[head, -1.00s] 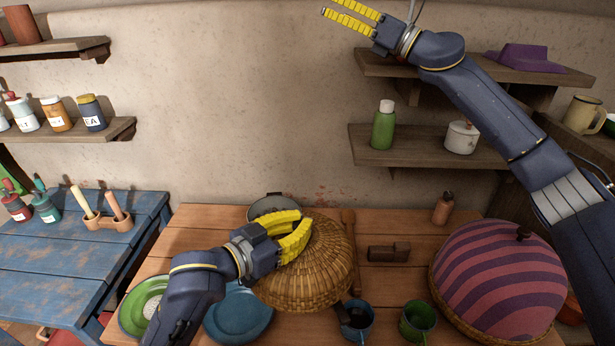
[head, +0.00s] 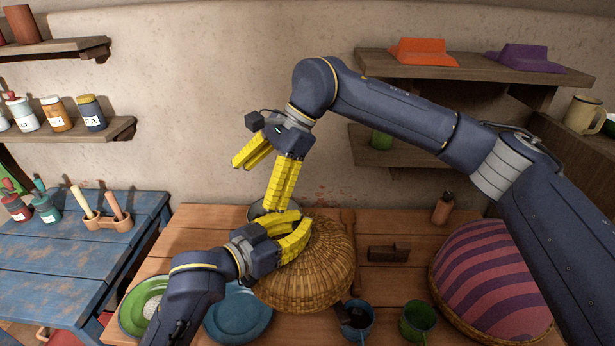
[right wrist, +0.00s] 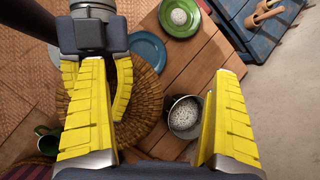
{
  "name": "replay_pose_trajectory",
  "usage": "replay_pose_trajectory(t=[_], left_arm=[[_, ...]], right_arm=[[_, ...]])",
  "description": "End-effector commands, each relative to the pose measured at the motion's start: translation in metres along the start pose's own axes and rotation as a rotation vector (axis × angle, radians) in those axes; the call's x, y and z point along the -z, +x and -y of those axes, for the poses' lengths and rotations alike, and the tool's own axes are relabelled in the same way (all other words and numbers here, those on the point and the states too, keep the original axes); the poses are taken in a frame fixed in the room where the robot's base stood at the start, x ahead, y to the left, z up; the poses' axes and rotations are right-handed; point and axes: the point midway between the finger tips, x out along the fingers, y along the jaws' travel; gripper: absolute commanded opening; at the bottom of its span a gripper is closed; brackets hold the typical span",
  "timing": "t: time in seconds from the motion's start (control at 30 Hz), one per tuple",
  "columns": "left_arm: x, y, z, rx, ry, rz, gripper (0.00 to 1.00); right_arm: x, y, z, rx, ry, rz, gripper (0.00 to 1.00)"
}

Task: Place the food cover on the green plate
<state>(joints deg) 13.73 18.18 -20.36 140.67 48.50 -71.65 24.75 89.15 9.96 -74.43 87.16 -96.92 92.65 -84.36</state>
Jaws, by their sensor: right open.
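The food cover (head: 318,280) is a woven straw dome on the wooden table; it also shows in the right wrist view (right wrist: 140,95). The green plate (head: 133,315) lies at the table's left, partly behind my left arm; the right wrist view shows it (right wrist: 194,26) with a round white food on it. My left gripper (head: 302,226) is at the cover's top; its grip there is hidden. My right gripper (head: 258,188) is open and empty, pointing down above and behind my left gripper. In its wrist view, the gap between its fingers (right wrist: 155,160) is empty.
A blue plate (head: 238,318) lies between the green plate and the cover. A pot (right wrist: 184,128) with speckled white contents stands behind the cover. A blue mug (head: 358,325), green mug (head: 418,322) and striped dome (head: 492,275) are to the right. A blue table (head: 60,265) stands left.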

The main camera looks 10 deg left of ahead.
Motion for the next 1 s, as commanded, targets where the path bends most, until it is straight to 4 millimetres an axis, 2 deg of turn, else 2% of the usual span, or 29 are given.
replay_pose_trajectory(t=[0.2,0.4,0.53,0.73,1.0], left_arm=[[0.0,0.0,0.0,0.0,0.0,-0.001,0.0],[0.0,0.0,0.0,0.0,0.0,-0.001,0.0],[0.0,0.0,0.0,0.0,0.0,-0.001,0.0],[0.0,0.0,0.0,0.0,0.0,-0.001,0.0],[0.0,0.0,0.0,0.0,0.0,-0.001,0.0]], right_arm=[[0.037,-0.031,-0.028,-0.146,-0.095,-0.18,0.97],[0.053,-0.055,-0.043,-0.232,-0.137,-0.251,0.97],[0.059,-0.062,-0.049,-0.259,-0.147,-0.269,0.97],[0.064,-0.052,-0.054,-0.272,-0.152,-0.273,0.97],[0.075,-0.013,-0.064,-0.271,-0.152,-0.271,0.97]])
